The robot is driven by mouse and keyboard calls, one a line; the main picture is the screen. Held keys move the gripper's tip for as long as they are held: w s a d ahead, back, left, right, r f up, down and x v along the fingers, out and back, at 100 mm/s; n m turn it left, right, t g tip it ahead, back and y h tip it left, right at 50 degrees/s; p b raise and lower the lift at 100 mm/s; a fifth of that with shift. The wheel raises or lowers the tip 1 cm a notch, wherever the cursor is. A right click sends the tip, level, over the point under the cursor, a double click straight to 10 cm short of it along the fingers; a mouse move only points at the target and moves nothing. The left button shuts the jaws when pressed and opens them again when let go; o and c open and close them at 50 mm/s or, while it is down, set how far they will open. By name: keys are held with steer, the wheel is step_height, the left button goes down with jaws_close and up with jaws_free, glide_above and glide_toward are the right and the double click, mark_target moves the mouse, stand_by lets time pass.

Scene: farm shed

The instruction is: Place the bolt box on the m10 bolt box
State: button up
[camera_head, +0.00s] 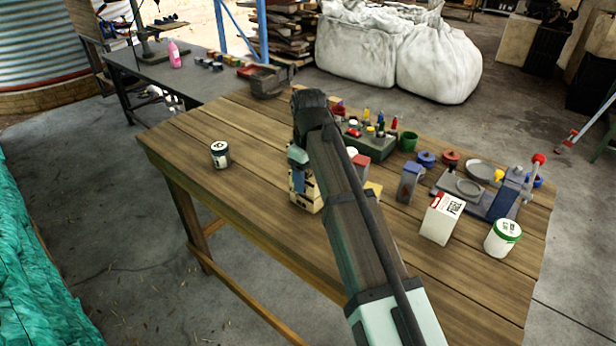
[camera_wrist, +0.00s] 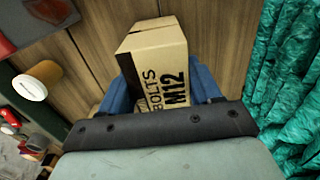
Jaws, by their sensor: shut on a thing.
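A cardboard box marked BOLTS M12 (camera_wrist: 160,62) sits between the blue fingers of my gripper (camera_wrist: 160,88) in the wrist view. The fingers are shut on its sides. In the head view my gripper (camera_head: 298,168) is over the wooden table, left of its middle, with a tan cardboard box (camera_head: 306,197) at its fingers. Whether this box touches the table or another box below it, I cannot tell. No box with a readable M10 mark shows. A small yellowish piece (camera_head: 373,191) shows just right of my arm, mostly hidden, so I cannot tell what it is.
The table's left front is clear.

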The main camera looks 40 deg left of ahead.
mark_target(308, 172)
steer(key=shift+f, duration=0.25)
steer(key=o, duration=1.5)
steer(key=shift+r, duration=0.1)
step_height(308, 172, up, 12)
steer(key=shift+r, duration=0.1)
